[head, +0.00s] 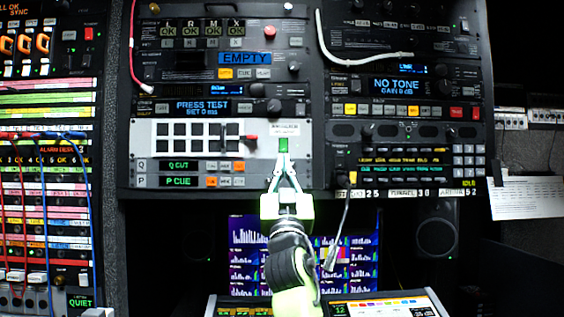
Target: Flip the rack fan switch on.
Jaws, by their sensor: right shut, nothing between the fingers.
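A small green switch-like part (283,145) sits below a small label on the right of the light grey panel (200,129); the label is too small to read, so I cannot be sure it is the rack fan switch. My right gripper (282,158) comes up from below, its fingers closed together with nothing between them. The tips are at the lower edge of the green part; I cannot tell whether they touch it. The tips partly cover that spot. My left gripper is out of view.
Left of the fingertips, a red-tipped lever (250,138) sticks out from the light panel beside a black grid. A grey cable (341,225) hangs to the right of my gripper. Below are monitors (247,245) and a lit console (390,306). Patch cables (47,220) hang at left.

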